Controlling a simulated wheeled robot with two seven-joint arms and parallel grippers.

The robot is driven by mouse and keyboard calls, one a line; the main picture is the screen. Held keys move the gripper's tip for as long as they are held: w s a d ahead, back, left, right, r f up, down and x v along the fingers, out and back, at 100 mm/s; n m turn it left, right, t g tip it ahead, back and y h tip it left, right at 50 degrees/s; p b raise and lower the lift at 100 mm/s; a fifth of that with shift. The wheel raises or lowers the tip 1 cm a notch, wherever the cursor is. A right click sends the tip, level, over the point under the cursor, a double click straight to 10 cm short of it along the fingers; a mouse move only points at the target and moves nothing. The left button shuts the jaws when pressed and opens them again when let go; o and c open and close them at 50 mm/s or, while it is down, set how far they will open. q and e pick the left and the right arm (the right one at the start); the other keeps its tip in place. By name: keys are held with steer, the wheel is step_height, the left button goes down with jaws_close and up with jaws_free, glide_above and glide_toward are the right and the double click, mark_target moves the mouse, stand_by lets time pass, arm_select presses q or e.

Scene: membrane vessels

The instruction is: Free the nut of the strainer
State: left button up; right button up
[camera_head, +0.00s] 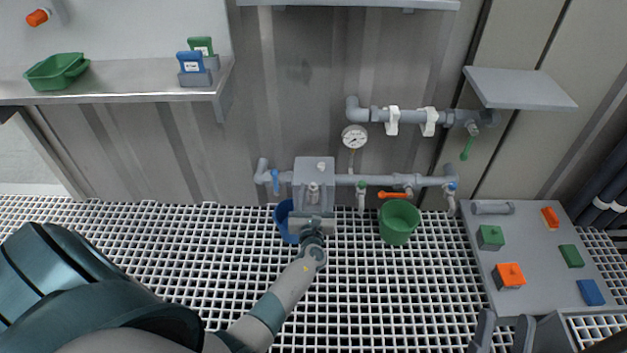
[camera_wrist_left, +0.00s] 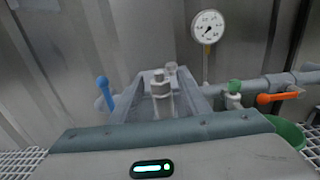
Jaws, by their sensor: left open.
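The strainer (camera_head: 314,165) is a grey fitting on the lower pipe run against the wall. A light grey nut (camera_head: 313,187) stands on its near side, and it also shows upright in the left wrist view (camera_wrist_left: 161,88). My left gripper (camera_head: 314,205) is at the strainer, its jaws open, with grey sides left and right of the nut. I cannot tell whether they touch it. In the left wrist view the gripper body hides the lower part of the strainer. My right gripper (camera_head: 522,335) is partly in view at the bottom right edge; its jaw state is unclear.
A blue bucket (camera_head: 283,222) stands behind my left gripper and a green bucket (camera_head: 397,224) to its right. Valves with blue (camera_head: 275,181) and orange (camera_head: 393,195) handles flank the strainer. A gauge (camera_head: 354,138) is above. A grey table (camera_head: 525,235) with coloured blocks is right.

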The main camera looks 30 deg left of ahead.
arm_select(q)
steer(key=b+x, duration=0.1)
steer(key=x, duration=0.3)
steer(key=shift+f, duration=0.1)
steer(key=shift+x, duration=0.85)
arm_select(e)
steer(key=d+r+t, duration=0.2)
steer(key=r, duration=0.1)
steer(key=shift+w+r, duration=0.1)
steer(key=shift+w, duration=0.1)
arm_select(q)
steer(key=c, duration=1.1)
arm_select(e)
steer(key=shift+a, duration=0.1)
